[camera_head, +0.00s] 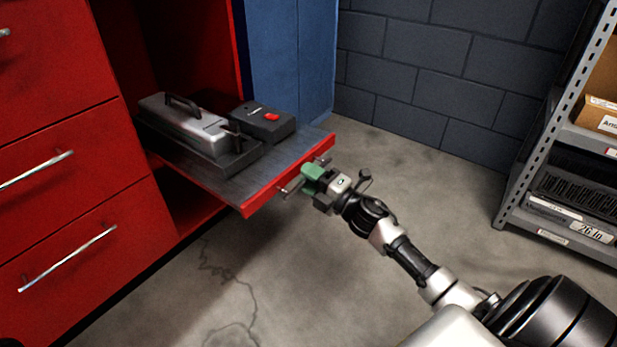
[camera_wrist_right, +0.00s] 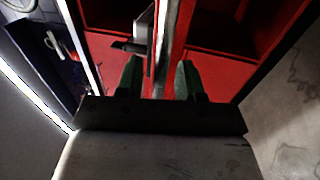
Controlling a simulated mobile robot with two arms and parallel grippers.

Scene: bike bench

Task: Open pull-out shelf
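The pull-out shelf (camera_head: 257,187) is a dark board with a red front edge. It stands well out of the red cabinet, and its front also shows in the wrist view (camera_wrist_right: 181,38). A metal bar handle (camera_head: 293,184) runs along the shelf front. My right gripper (camera_head: 313,180) is at this handle, near its middle. In the wrist view, its two green fingers (camera_wrist_right: 158,80) stand apart on either side of the handle, with red showing between the bar and the right finger. My left gripper is not in view.
A grey metal case (camera_head: 185,125) and a black case with a red latch (camera_head: 264,120) sit on the shelf. Red drawers (camera_head: 75,205) are at left, a blue cabinet (camera_head: 290,60) behind. A storage rack (camera_head: 510,190) stands at right. The concrete floor (camera_head: 430,200) between is clear.

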